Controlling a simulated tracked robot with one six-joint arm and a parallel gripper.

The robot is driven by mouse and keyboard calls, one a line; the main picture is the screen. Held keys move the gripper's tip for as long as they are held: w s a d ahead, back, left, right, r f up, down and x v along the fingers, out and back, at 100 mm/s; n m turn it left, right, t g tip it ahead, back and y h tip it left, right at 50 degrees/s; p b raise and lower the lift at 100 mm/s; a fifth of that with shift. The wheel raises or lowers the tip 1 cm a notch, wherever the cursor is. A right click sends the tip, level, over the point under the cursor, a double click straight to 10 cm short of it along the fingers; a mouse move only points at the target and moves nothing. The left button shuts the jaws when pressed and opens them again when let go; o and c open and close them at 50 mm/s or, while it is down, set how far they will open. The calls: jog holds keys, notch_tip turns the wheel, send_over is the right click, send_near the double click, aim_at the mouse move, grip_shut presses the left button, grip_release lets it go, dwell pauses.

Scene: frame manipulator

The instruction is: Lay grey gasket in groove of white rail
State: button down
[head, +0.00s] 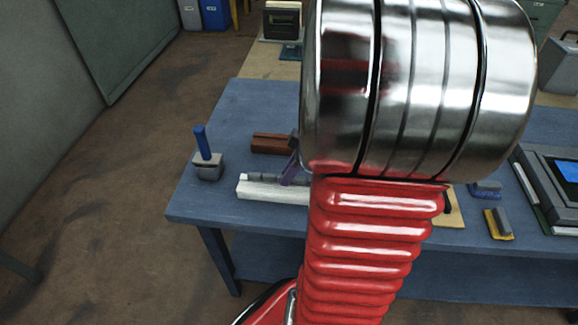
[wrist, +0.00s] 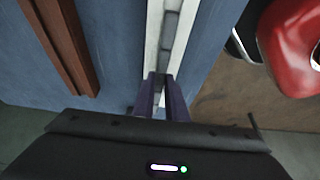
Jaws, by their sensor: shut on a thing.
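The white rail (head: 272,192) lies along the front left part of the blue table, and it runs up the middle of the wrist view (wrist: 153,28). The grey gasket (wrist: 170,28) is a strip along the rail's top, with white showing on both sides. In the head view the gasket (head: 262,178) shows as grey pieces at the rail's left part. I cannot tell how deep it sits in the groove. My gripper (wrist: 160,80) has purple fingers shut on the gasket's near part, at the rail. My arm hides the rail's right part in the head view.
A brown bar (head: 271,143) lies behind the rail and shows left of it in the wrist view (wrist: 60,45). A grey block with a blue handle (head: 206,160) stands at the table's left edge. A yellow-and-grey item (head: 499,224) and a dark framed device lie to the right.

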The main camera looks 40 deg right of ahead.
jog(key=shift+f, duration=1.05)
jog(key=c, duration=1.7)
grip_release()
jog(key=shift+r, duration=0.15)
jog(key=v, duration=1.3)
jog(key=shift+s+d+r, duration=0.1)
jog(key=shift+s+r, duration=0.1)
